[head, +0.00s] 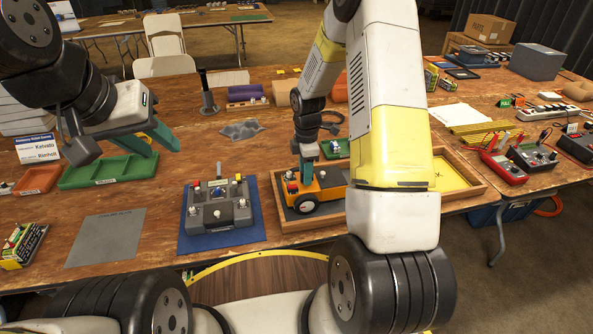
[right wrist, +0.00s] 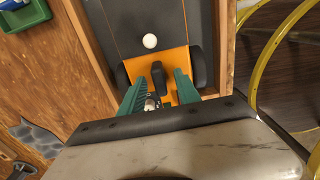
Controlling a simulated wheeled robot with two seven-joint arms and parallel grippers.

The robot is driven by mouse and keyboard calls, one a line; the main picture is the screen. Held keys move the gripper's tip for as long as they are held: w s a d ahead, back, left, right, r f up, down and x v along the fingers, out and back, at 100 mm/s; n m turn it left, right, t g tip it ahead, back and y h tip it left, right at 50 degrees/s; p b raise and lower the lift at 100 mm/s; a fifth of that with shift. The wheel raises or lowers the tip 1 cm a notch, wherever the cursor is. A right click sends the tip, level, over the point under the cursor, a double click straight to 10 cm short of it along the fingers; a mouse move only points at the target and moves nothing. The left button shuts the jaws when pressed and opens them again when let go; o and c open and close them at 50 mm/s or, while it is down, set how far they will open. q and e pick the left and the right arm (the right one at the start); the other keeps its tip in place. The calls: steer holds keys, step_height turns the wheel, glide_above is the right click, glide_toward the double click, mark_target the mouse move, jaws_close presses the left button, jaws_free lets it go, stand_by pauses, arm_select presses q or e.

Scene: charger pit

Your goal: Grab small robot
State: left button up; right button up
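The small robot (head: 325,192) is orange and black with dark wheels. It sits at the left end of a wooden tray (head: 285,224). My right gripper (head: 306,180) is lowered over it. In the right wrist view, the green fingers of my right gripper (right wrist: 157,82) stand apart over the small robot's orange body (right wrist: 172,62), on either side of a black upright part, with gaps visible. Part of the robot is hidden by my wrist. My left gripper (head: 160,148) is open and empty above a green tray (head: 108,171).
A grey control box (head: 217,208) lies on a blue mat left of the wooden tray. A grey mat (head: 105,238) is bare. Red and black meters (head: 503,165) stand at the right. My right arm hides part of the wooden tray.

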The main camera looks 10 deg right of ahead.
jaws_close()
steer(key=shift+w+r, duration=0.1)
steer(key=shift+r, duration=0.05)
stand_by(1.0)
